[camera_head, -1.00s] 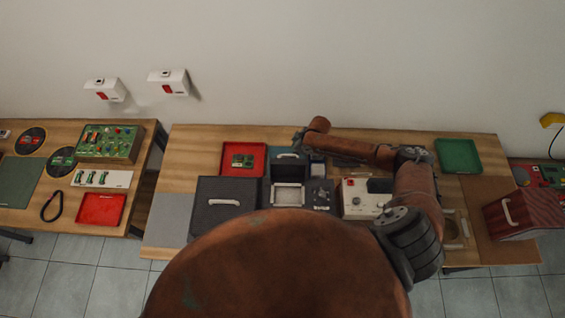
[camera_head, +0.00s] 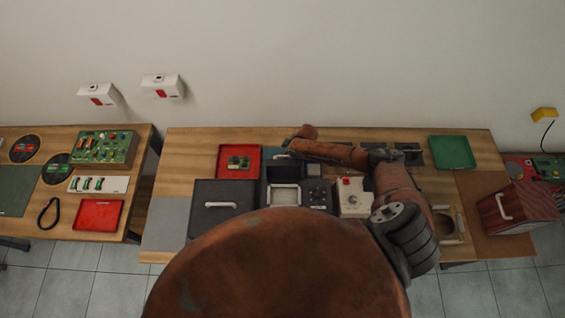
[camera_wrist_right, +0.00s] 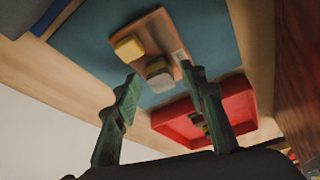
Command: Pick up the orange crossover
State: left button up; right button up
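In the right wrist view an orange-brown board (camera_wrist_right: 168,32), which looks like the orange crossover, lies on a blue mat (camera_wrist_right: 85,42). It carries a yellow block (camera_wrist_right: 129,48) and grey blocks. My right gripper (camera_wrist_right: 160,74) is open and empty, its two green fingers apart, with the board's lower end showing between and beyond the tips. In the head view my right arm reaches left across the table, its gripper (camera_head: 284,152) small and partly hidden near the back. I cannot make out the board there. My left gripper is not in view.
A red tray (camera_wrist_right: 243,92) with a small item in it lies close by the right finger; in the head view this tray (camera_head: 223,174) holds a green board (camera_head: 238,162). A black case (camera_head: 207,220), a white box (camera_head: 352,207) and a green tray (camera_head: 452,152) also stand on the table.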

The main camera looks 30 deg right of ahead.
grip_shut()
dwell(0.4)
notch_tip(320, 180, up, 10)
jog(key=shift+b, duration=0.4)
dwell(0.4)
